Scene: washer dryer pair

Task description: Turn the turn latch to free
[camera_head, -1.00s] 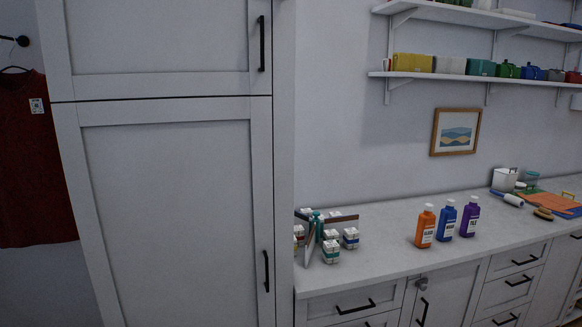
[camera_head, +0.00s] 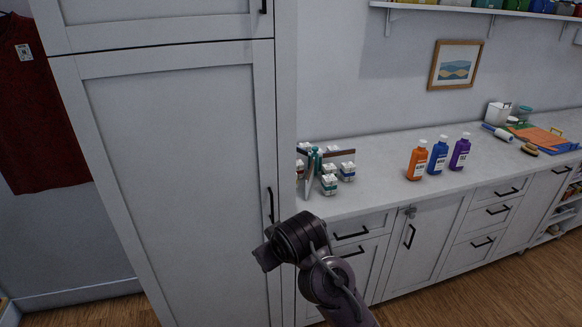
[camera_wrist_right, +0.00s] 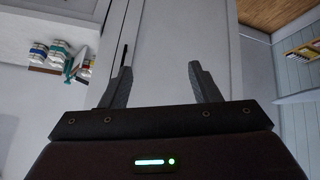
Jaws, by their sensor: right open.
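The small grey turn latch (camera_head: 410,211) sits at the top of a white base cabinet door (camera_head: 426,235), above its black bar handle. It is too small in the head view to tell how it is turned. My right arm comes in from the bottom, in front of the tall white cabinet's lower right edge, left of and apart from the latch. My right gripper (camera_wrist_right: 160,68) is open and empty in the right wrist view, facing the tall cabinet's door. I cannot make out the latch in that view. My left gripper is not in view.
The tall cabinet (camera_head: 175,180) stands left of the counter (camera_head: 390,192). Small boxes (camera_head: 329,184) and orange, blue and purple bottles (camera_head: 438,157) stand on the counter. Drawers (camera_head: 494,212) lie right of the latch door. The wooden floor (camera_head: 500,295) in front is clear.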

